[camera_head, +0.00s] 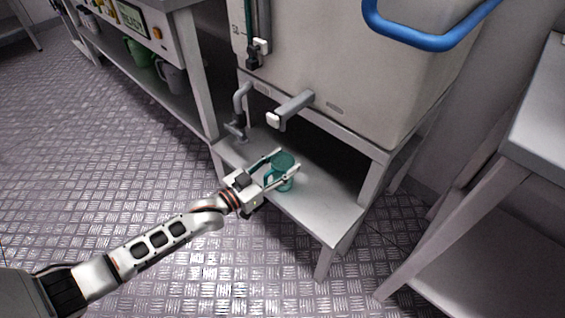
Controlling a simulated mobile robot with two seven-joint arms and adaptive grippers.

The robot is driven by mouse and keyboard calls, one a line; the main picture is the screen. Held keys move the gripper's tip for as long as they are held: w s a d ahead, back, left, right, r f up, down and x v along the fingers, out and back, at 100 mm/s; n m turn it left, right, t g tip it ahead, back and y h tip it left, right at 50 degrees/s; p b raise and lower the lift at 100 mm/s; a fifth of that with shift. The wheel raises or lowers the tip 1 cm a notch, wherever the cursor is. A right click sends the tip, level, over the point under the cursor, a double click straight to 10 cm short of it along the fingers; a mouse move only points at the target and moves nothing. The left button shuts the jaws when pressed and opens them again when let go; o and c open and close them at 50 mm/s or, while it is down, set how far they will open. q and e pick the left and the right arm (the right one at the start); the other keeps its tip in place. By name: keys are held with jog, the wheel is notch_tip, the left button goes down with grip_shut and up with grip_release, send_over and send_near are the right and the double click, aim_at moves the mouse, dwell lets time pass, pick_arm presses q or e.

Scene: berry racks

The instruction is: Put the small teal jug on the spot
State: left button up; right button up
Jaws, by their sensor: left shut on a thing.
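The small teal jug (283,165) is at the front edge of the low metal shelf (318,205), below the big steel tank. It looks upright, with its handle towards the left. My left gripper (282,169) reaches in from the lower left and is shut on the jug, one finger on each side. I cannot tell whether the jug's base touches the shelf. No marked spot can be made out; the jug and gripper cover part of the shelf. My right gripper is not in view.
The steel tank (335,65) has a blue handle (430,38) and a grey spout (291,110) above the shelf, left of which a pipe tap (239,112) hangs. A green jug (139,55) and a grey jug (172,78) stand on the left bench's lower shelf. A metal table (540,110) stands right.

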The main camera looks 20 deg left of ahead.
pick_arm(q)
jog(key=shift+f, duration=0.2)
jog(key=o, duration=1.2)
jog(key=shift+s, duration=0.1)
jog(key=v, duration=1.2)
